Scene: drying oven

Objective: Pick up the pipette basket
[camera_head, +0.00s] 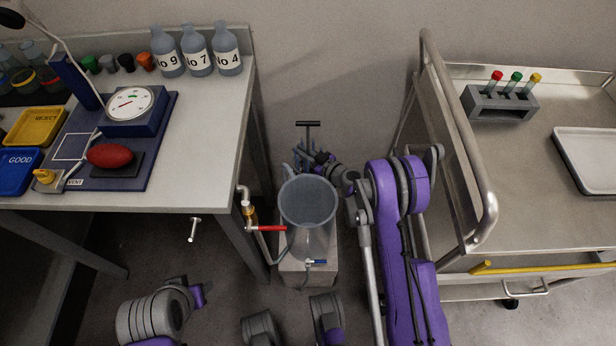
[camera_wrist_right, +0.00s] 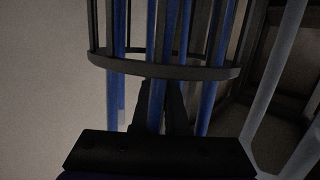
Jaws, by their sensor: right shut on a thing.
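The pipette basket is a round dark cage with a grey ring (camera_wrist_right: 215,72) and thin bars; it holds several long blue pipettes (camera_wrist_right: 157,60). The exact contact is dark. My left gripper is not visible; only part of that arm shows.
The vessel stands on a pale block with a red-handled valve (camera_head: 268,228) and a blue-handled tap (camera_head: 314,262) close by. The bench (camera_head: 215,125) on the left and the steel cart (camera_head: 570,220) on the right flank a narrow gap. Bottles and a tube rack are away from my gripper.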

